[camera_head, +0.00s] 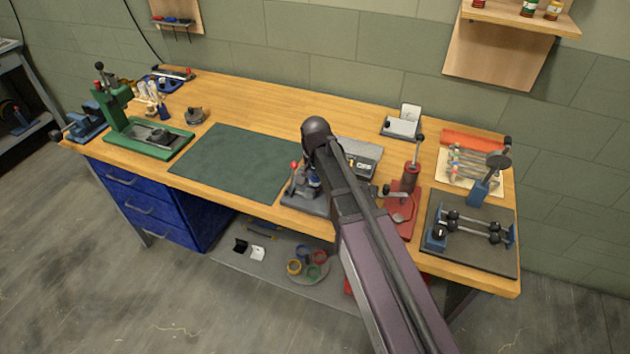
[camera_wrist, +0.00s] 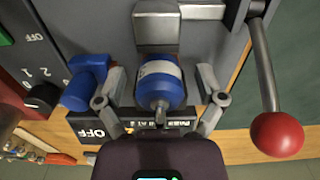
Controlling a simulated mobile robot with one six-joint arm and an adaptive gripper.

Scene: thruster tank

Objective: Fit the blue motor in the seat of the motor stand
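The blue motor (camera_wrist: 158,84), a cylinder with a pale lettered band and a metal shaft end, is at the centre of the wrist view. My gripper (camera_wrist: 163,98) is open, with one finger on each side of the motor and a gap visible on both sides. The grey motor stand (camera_wrist: 208,40) is behind the motor, with a metal block above it and a red-knobbed lever at right. In the head view the stand (camera_head: 305,202) is at the bench's front edge, partly hidden by my arm. I cannot tell whether the motor sits in the seat.
A blue fitting (camera_wrist: 86,82) is close to the left finger. A grey instrument box (camera_head: 360,155) is behind the stand. A red press (camera_head: 410,185) stands to its right. A bare green mat (camera_head: 235,160) lies to its left.

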